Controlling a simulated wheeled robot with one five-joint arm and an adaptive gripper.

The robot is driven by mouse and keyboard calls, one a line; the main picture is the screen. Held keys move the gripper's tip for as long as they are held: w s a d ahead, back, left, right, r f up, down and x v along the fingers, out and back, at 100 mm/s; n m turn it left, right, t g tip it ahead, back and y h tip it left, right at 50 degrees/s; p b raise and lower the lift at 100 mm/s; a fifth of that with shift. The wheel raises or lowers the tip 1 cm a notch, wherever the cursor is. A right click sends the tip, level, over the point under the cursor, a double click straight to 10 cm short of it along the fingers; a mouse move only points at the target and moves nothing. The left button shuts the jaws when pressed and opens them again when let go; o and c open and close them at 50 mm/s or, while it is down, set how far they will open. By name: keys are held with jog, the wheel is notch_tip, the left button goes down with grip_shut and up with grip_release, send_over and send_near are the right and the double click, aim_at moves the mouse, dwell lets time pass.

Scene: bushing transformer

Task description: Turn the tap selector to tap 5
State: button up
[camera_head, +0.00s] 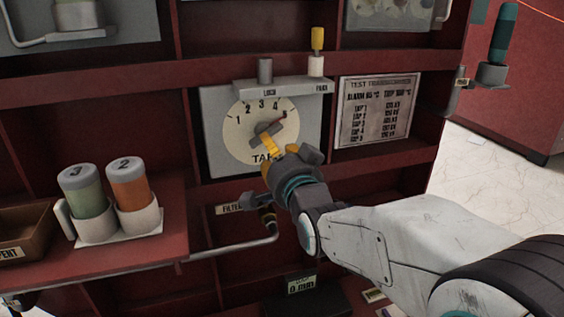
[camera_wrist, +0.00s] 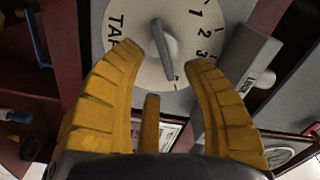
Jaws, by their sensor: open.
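The tap selector is a grey knob (camera_head: 266,130) on a round cream dial (camera_head: 236,140) marked 1 to 5, on a grey panel. The knob slants up and right, with its reddish tip close to the 5. My gripper (camera_head: 280,148) is in front of the dial's lower right and hides part of it. In the wrist view my gripper (camera_wrist: 166,58) is open and empty. The knob (camera_wrist: 164,42) shows in the gap between its yellow fingertips, with no finger visibly touching it. How far the fingertips stand from the dial is hard to tell.
A test sheet (camera_head: 376,112) hangs to the right. Two canisters (camera_head: 130,182) stand lower left. A grey bar (camera_head: 235,247) sticks out below.

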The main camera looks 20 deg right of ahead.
jog(key=shift+s, duration=2.35)
jog(key=s+r+n+g+p, duration=1.2)
jog(key=s+r+p, duration=0.9)
jog(key=p, duration=2)
jog(key=shift+s+r+g, duration=0.15)
jog(key=shift+s+g, duration=1.1)
jog(key=shift+g, duration=0.05)
